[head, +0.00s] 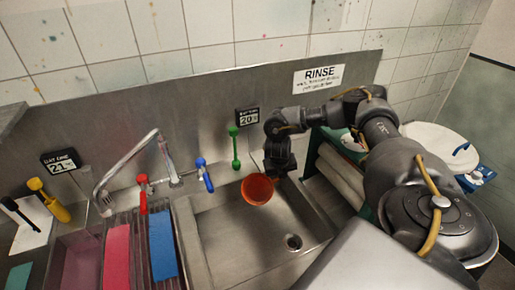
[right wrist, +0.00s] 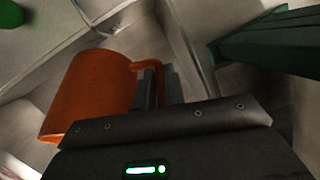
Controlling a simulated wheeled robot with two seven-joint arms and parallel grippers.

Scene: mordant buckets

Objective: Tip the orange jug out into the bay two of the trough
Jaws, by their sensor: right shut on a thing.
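The orange jug (head: 258,189) is held in the air over the right-hand basin of the steel trough (head: 222,228). Its round mouth faces toward the head camera, so it looks tilted; I see no liquid at the mouth or falling. My right gripper (head: 277,170) is shut on the jug's handle, which shows beside the fingers in the right wrist view, with the jug body (right wrist: 92,95) to the left. The trough's left basin (head: 75,262) is separate. The label texts are too small to tell surely which bay is two. My left gripper is not in view.
A metal faucet (head: 155,150), a red tap (head: 143,190), a blue tap (head: 204,175) and a green handle (head: 235,148) stand along the back. Red and blue strips (head: 162,245) lie left of the right basin. Its floor, with a drain (head: 293,242), is bare.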

